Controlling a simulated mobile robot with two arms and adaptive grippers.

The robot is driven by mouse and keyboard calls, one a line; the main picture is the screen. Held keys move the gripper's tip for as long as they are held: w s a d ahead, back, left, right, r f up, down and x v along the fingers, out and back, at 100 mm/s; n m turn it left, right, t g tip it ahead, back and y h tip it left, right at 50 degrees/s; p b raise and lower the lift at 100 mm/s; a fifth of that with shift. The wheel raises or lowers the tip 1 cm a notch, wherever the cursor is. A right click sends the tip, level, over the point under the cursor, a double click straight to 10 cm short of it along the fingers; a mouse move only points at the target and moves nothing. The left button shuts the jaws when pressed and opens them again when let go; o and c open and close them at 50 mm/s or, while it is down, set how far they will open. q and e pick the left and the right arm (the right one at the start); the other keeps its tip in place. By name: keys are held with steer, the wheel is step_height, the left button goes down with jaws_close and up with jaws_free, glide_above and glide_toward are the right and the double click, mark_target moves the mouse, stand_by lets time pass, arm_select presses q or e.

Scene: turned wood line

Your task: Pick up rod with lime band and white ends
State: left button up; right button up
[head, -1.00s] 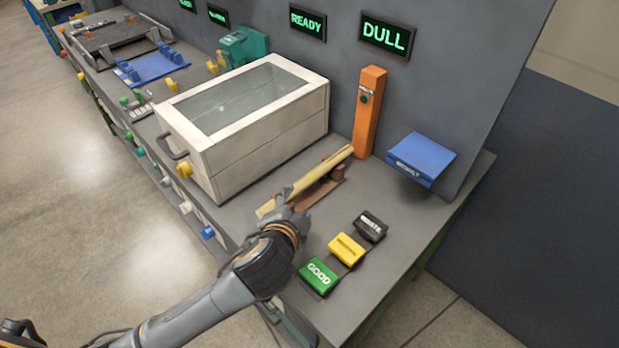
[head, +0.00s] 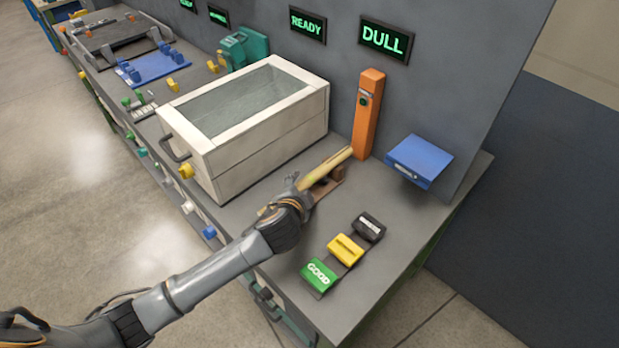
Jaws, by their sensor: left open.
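A pale wooden rod (head: 327,166) lies at a slant on a brown wooden rest (head: 336,182) on the grey bench. Its near part is hidden behind my left gripper. My right gripper is not in view.
A white box with a glass lid (head: 262,140) stands left of the rod. An orange post (head: 368,115) and a blue tray (head: 419,160) are behind. Green (head: 319,275), yellow (head: 345,250) and black (head: 369,227) blocks sit in front.

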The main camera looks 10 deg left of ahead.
arm_select(q)
jaws_close()
steer(key=shift+r, duration=0.1)
stand_by(0.3)
steer(key=shift+r, duration=0.2)
step_height(320, 180, up, 2)
steer(key=shift+r+b, duration=0.1)
steer(key=shift+b, duration=0.45)
steer(key=s+a+r, duration=0.1)
steer(key=r, duration=0.1)
steer(key=s+a+r, duration=0.1)
steer(key=r, duration=0.1)
steer(key=s+a+r, duration=0.1)
steer(key=s+r, duration=0.1)
steer(key=shift+r+b, duration=0.2)
steer(key=shift+b, duration=0.15)
steer(key=s+a+r+b, duration=0.1)
steer(key=s+a+r, duration=0.3)
steer(key=s, duration=0.3)
steer(key=shift+a+b, duration=0.3)
steer(key=shift+a, duration=0.45)
